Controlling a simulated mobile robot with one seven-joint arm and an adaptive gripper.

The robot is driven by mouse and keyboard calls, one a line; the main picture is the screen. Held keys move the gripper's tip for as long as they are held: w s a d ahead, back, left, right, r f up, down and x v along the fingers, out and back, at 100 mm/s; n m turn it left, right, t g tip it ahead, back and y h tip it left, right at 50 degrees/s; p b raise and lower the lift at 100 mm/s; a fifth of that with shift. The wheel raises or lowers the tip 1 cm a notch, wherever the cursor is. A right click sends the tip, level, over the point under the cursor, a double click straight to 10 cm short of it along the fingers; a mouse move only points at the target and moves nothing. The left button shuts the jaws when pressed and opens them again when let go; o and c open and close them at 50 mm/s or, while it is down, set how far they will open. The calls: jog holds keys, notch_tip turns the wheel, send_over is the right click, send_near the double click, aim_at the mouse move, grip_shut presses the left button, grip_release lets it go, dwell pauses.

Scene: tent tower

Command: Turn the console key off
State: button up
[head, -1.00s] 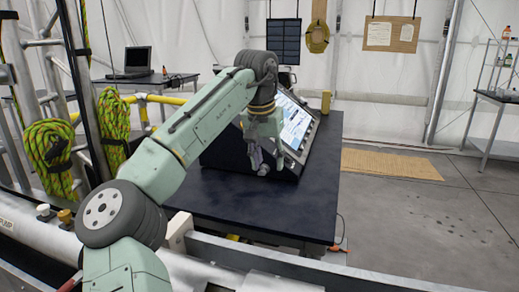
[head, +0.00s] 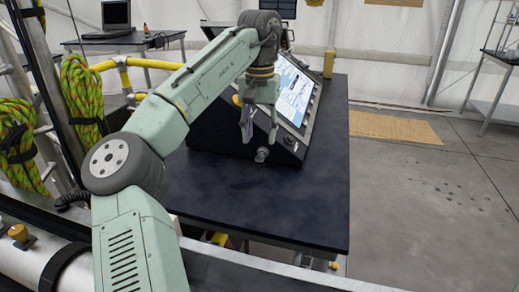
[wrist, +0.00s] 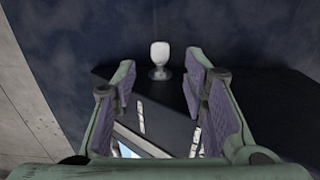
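The console (head: 225,137) is a dark, slanted box with a lit screen (head: 294,92), standing on a dark table. The key (head: 262,154) is a small pale, rounded piece low on the console's near side. It also shows in the wrist view as a whitish knob on a round metal base (wrist: 160,57), beyond and between the fingertips. My gripper (head: 246,138) is above and slightly left of the key in the head view, apart from it. In the wrist view my gripper (wrist: 162,82) has its purple-padded fingers spread, with nothing between them.
The dark table (head: 262,215) is bare in front of the console. A laptop (head: 115,18) stands on a back table. Coiled ropes (head: 84,95) hang at the left. A tan mat (head: 392,127) lies on the floor at the right.

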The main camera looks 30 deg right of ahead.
aim_at(259, 158)
jog(key=shift+f, duration=2.7)
jog(key=shift+c, duration=0.5)
grip_shut()
jog(key=shift+w, duration=0.1)
